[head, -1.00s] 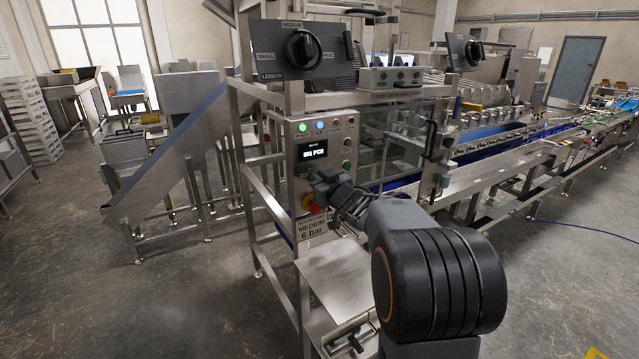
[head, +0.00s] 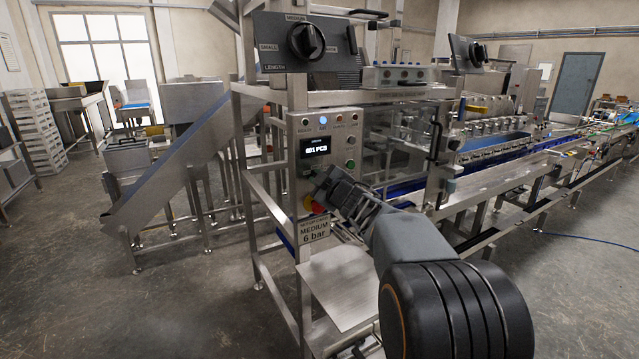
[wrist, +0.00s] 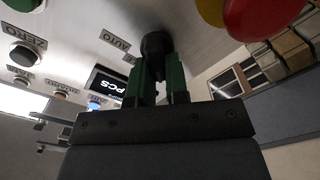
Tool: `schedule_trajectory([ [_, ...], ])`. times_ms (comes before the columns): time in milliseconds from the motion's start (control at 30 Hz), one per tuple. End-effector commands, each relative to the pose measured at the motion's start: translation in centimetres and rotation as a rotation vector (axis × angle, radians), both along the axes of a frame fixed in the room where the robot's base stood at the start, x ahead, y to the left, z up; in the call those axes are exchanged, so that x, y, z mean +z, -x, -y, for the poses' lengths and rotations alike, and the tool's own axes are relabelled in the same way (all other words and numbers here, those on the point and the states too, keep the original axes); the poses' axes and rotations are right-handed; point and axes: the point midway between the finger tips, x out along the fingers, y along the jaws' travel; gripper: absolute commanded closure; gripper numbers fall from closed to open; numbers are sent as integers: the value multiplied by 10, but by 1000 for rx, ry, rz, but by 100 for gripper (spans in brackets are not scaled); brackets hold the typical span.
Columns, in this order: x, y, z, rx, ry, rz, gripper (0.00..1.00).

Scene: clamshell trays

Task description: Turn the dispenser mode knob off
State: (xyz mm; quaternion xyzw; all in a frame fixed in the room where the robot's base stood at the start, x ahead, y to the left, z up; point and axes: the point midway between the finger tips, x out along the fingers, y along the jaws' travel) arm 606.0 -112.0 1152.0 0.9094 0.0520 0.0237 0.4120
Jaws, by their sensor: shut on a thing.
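The control panel (head: 352,128) stands on the steel frame left of centre in the head view. The black mode knob (wrist: 155,44) sits on the panel face at top centre of the wrist view. My gripper (wrist: 163,75) has its green fingers closed around the knob from both sides. In the head view my gripper (head: 318,180) reaches the panel's lower part and hides the knob. Small labels (wrist: 114,40) stand left of the knob; the knob's pointer direction cannot be made out. A display (head: 313,148) reads 601 PCS.
A red and yellow emergency stop (wrist: 262,14) is close to the right of my fingers in the wrist view. Other buttons (wrist: 24,54) lie to the left. A steel shelf (head: 340,285) is below the panel. A larger length selector (head: 305,42) is above.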

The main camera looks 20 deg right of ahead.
Motion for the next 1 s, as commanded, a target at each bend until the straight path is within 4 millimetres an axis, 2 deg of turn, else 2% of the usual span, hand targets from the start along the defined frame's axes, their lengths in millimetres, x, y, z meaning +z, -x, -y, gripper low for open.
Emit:
schedule_trajectory([
  [600, -1, 0, 0, 0, 40, 3, 100],
  [633, -1, 0, 0, 0, 40, 3, 84],
  [900, -1, 0, 0, -1, 39, 4, 60],
  [1000, -1, 0, 0, 0, 38, 4, 60],
])
